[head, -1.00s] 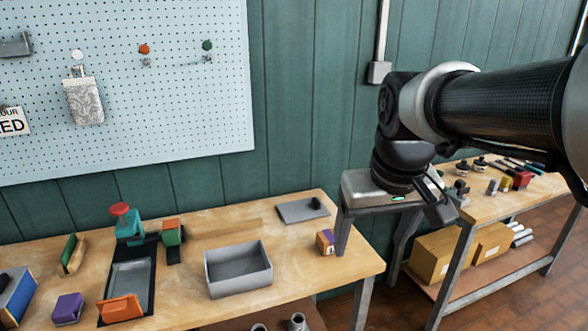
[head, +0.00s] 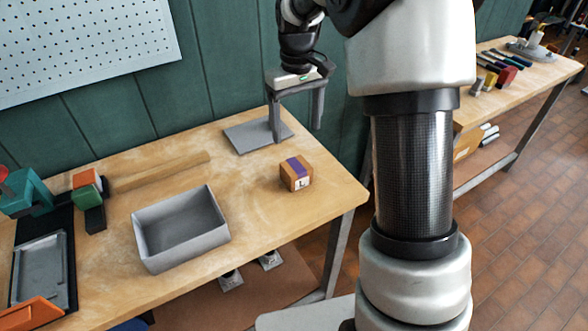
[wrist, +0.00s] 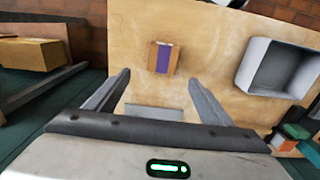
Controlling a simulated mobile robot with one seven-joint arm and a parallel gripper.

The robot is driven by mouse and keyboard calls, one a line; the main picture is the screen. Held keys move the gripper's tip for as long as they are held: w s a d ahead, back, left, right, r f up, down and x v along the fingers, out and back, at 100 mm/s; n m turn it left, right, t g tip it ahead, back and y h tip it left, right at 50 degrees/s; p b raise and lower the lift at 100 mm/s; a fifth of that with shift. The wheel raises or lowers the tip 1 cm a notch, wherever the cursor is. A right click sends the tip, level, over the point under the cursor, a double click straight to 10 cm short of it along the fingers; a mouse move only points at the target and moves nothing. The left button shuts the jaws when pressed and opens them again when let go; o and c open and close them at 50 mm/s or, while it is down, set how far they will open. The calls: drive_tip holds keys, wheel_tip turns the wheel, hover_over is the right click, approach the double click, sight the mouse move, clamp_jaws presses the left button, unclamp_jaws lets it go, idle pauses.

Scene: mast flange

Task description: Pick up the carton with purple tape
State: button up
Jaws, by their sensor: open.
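The carton with purple tape (head: 296,174) is a small brown box with a purple stripe over its top and a white label on its front. It sits on the wooden workbench near the right end. In the wrist view the carton (wrist: 162,57) lies beyond and between my fingertips, apart from both. My gripper (head: 297,135) is open and empty, pointing down above the bench, behind the carton in the head view. In the wrist view its two fingers (wrist: 158,82) are spread wide.
A grey open bin (head: 180,230) stands left of the carton. A flat grey plate (head: 245,136) lies at the back, partly behind my finger. A wooden strip (head: 160,172) lies behind the bin. The bench around the carton is clear.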

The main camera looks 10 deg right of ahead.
sight(296, 165)
wheel_tip(296, 165, down, 9)
drive_tip(key=shift+r+b, duration=0.1)
drive_tip(key=shift+b, duration=0.45)
drive_tip(key=shift+s+a+f+b, duration=0.1)
drive_tip(key=shift+s+f+b, duration=0.15)
drive_tip(key=shift+f, duration=1.1)
drive_tip(key=shift+s+a+f+b, duration=0.15)
drive_tip(key=shift+s+f, duration=0.1)
drive_tip(key=shift+f, duration=1.1)
drive_tip(key=shift+d+r, duration=0.1)
drive_tip(key=c, duration=1.3)
wheel_tip(296, 165, up, 10)
drive_tip(key=shift+f+p, duration=0.1)
drive_tip(key=shift+p, duration=0.65)
